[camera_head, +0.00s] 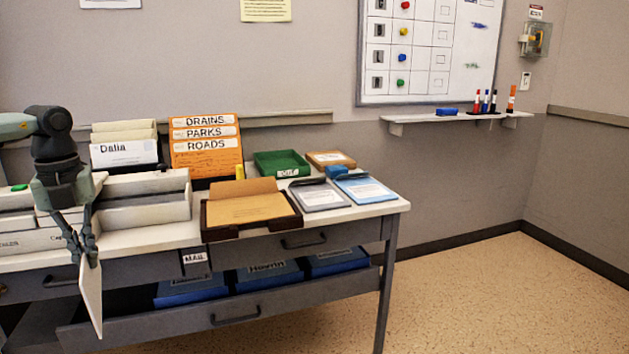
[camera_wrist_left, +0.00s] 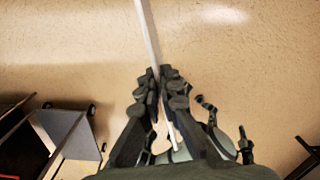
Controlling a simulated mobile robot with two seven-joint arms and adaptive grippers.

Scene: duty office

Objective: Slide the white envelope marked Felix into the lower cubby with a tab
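My left gripper (camera_head: 82,250) is shut on a thin white envelope (camera_head: 92,292) in front of the desk's left part. The envelope hangs down from the fingertips, seen at a steep angle, and no name can be read on it. In the left wrist view the fingers (camera_wrist_left: 160,75) pinch the white envelope (camera_wrist_left: 147,32), which shows edge-on above the floor. White cubbies (camera_head: 147,183) stand on the desk behind the gripper, partly hidden by my left arm. A small green tab (camera_head: 19,187) shows on top at the far left. My right gripper is not clearly in view.
The grey desk (camera_head: 340,224) holds a brown tray (camera_head: 211,233), an orange folder rack (camera_head: 205,168), a green tray (camera_head: 258,166) and clipboards (camera_head: 318,196). Blue boxes (camera_head: 270,275) sit on the lower shelf. The floor (camera_head: 480,290) at right is clear.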

